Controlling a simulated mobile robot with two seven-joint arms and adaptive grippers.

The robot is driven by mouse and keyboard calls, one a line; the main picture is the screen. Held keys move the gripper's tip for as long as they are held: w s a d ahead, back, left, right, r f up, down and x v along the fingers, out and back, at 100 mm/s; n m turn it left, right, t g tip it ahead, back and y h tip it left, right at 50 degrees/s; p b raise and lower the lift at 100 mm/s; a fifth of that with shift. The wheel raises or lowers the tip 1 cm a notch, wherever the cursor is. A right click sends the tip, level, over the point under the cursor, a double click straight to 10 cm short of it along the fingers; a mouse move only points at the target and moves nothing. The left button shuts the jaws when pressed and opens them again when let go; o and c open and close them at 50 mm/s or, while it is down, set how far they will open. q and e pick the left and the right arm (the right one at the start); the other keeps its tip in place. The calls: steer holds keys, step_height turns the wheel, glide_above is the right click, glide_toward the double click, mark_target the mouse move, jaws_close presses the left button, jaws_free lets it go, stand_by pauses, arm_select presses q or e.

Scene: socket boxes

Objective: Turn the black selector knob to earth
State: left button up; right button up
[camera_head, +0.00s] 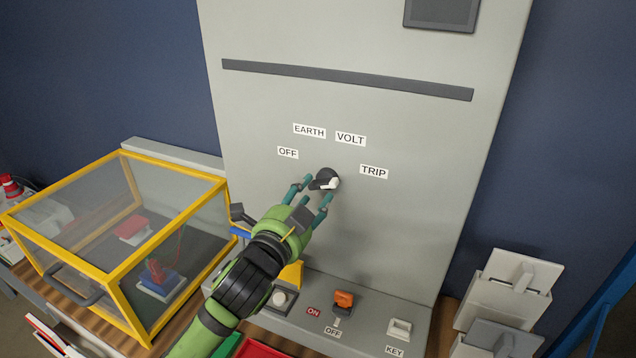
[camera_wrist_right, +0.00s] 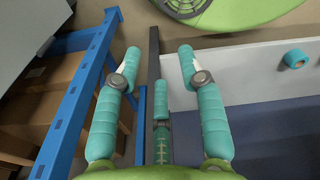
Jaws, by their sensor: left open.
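The black selector knob (camera_head: 325,175) is on the grey panel (camera_head: 420,140), below the white labels OFF (camera_head: 288,152), EARTH (camera_head: 309,131), VOLT (camera_head: 350,139) and TRIP (camera_head: 373,172). A white mark shows on the knob's lower right side; which label it points to is hard to tell. My left gripper (camera_head: 317,188) is at the knob, its teal fingers spread on either side of its lower left part. I cannot tell whether they touch it. My right gripper (camera_wrist_right: 160,62) is open and empty in the right wrist view, away from the knob.
A yellow-framed clear case (camera_head: 130,250) stands left of the panel. Below the knob, a ledge carries an orange switch (camera_head: 343,299) and a white key switch (camera_head: 399,328). Grey socket boxes (camera_head: 510,290) stand at right. A blue frame (camera_wrist_right: 85,90) is beside my right gripper.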

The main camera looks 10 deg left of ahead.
mark_target(318, 189)
arm_select(q)
steer(key=w, duration=0.3)
steer(key=shift+w+d+f+p, duration=0.15)
steer(key=shift+w+d+p, duration=0.05)
steer(key=shift+d+p, duration=0.15)
steer(key=shift+w, duration=0.1)
jaws_close()
arm_select(e)
steer(key=shift+w+r, duration=0.5)
steer(key=shift+w, duration=0.05)
steer(key=shift+s, duration=0.1)
